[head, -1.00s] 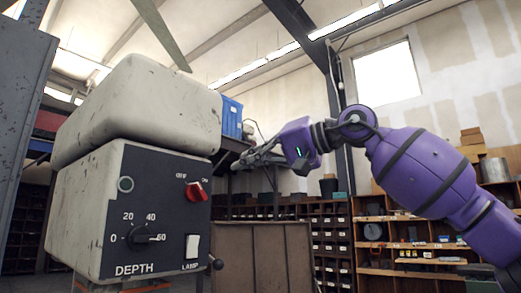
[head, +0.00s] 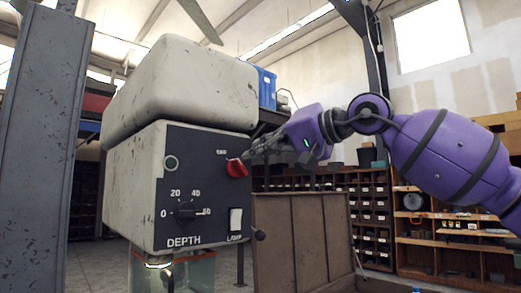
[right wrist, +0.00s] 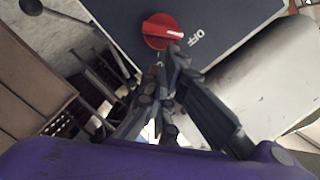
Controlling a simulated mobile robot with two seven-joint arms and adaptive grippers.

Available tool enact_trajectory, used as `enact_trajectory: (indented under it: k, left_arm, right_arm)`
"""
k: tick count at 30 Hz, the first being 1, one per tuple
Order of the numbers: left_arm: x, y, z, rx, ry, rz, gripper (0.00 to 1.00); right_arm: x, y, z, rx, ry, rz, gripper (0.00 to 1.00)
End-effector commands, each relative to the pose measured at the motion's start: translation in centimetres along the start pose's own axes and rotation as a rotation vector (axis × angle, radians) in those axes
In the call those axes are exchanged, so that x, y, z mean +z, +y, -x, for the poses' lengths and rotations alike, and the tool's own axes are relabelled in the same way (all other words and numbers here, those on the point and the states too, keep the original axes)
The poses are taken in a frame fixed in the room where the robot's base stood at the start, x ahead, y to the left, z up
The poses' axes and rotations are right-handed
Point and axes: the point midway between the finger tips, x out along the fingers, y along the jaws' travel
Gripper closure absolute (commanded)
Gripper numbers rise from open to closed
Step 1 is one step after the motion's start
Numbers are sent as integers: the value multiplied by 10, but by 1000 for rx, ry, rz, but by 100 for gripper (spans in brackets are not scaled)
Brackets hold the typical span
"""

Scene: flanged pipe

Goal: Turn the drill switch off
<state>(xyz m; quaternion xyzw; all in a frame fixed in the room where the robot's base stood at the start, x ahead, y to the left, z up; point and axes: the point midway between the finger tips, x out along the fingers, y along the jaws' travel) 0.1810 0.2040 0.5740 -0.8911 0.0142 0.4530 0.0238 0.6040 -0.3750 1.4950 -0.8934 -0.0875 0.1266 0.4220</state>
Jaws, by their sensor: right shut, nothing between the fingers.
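The drill head (head: 180,85) is a worn off-white housing with a dark control panel (head: 190,190) on its front. The red rotary switch (head: 237,168) sits at the panel's upper right. It also shows in the right wrist view (right wrist: 158,32), with a white mark on its right side, facing the "OFF" lettering. My right gripper (head: 248,155) is shut and empty, its fingertips right beside the switch. In the right wrist view the fingertips (right wrist: 174,56) lie just below the switch; I cannot tell whether they touch it. My left gripper is not in view.
The panel also holds a depth dial (head: 187,210) and a white lamp switch (head: 236,219). A lever with a dark ball end (head: 259,235) sticks out at the lower right. A grey metal column (head: 40,150) stands at the left; shelves (head: 455,245) fill the back right.

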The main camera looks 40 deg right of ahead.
Motion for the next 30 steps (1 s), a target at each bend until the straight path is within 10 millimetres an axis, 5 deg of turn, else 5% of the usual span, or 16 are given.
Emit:
enact_trajectory:
  k: [7, 20, 26, 30]
  left_arm:
    - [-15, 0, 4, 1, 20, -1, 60]
    - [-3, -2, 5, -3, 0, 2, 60]
    - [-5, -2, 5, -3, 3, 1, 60]
    - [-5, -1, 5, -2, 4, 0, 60]
  right_arm:
    - [8, -7, -2, 30, -2, 120, 100]
    - [12, -5, -1, 35, -7, 131, 100]
    - [11, -6, 17, 38, -4, 134, 100]
    - [8, -8, 47, 33, 5, 131, 100]
